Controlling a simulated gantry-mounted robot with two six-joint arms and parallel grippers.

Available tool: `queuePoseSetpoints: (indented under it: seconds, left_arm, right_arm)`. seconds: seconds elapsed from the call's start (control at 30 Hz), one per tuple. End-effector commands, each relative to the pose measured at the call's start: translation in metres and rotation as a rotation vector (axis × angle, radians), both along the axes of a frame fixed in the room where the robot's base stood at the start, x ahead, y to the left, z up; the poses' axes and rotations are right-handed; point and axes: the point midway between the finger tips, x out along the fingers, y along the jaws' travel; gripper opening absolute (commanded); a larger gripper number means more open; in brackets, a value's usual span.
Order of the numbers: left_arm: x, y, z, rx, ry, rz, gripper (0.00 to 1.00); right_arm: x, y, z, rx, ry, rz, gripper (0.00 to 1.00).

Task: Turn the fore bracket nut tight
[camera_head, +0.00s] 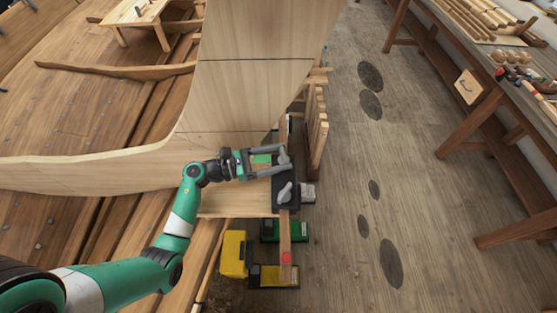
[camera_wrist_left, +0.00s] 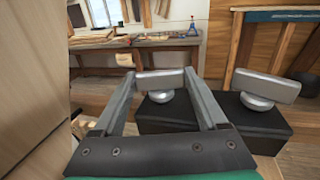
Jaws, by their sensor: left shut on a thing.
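Two grey wing-shaped nuts stand on dark bracket blocks beside the pale wooden hull. My left gripper (camera_head: 282,158) reaches in from the left and is shut on the farther nut (camera_head: 284,156). In the left wrist view the fingers (camera_wrist_left: 160,80) close on both ends of this nut's wing (camera_wrist_left: 160,77), above its dark block (camera_wrist_left: 164,120). The nearer nut (camera_head: 285,193) sits free on its dark block (camera_head: 282,206); it shows at the right of the wrist view (camera_wrist_left: 267,86). The farther block is mostly hidden in the head view. My right gripper is not in view.
The pale hull planking (camera_head: 250,95) rises left of the gripper. Yellow (camera_head: 234,254) and green (camera_head: 272,232) boxes lie at the front, near a wooden bar with a red end (camera_head: 286,260). A workbench (camera_head: 520,85) stands at right. The floor between is clear.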

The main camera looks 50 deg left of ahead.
Motion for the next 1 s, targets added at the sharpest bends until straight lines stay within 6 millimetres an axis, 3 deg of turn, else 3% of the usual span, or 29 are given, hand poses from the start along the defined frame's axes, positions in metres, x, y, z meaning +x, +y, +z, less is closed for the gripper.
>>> queuePoseSetpoints:
  seconds: [0.53,0.57,0.6,0.63,1.0]
  left_arm:
    - [0.0003,0.0006,-0.0001,0.000,0.001,-0.035,0.19]
    - [0.0003,0.0006,-0.0001,-0.001,0.001,-0.035,0.77]
    - [0.0003,0.0006,-0.0001,0.000,0.001,-0.035,0.84]
    - [0.0003,0.0006,-0.0001,-0.001,0.001,-0.035,0.88]
    - [-0.0051,0.0032,-0.0006,-0.001,0.000,-0.033,0.88]
  right_arm:
    - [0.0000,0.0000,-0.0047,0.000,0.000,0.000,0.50]
    - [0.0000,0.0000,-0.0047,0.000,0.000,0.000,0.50]
    - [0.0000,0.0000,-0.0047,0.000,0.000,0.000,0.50]
    - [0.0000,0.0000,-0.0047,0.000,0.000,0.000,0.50]
    - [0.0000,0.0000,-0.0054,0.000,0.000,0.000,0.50]
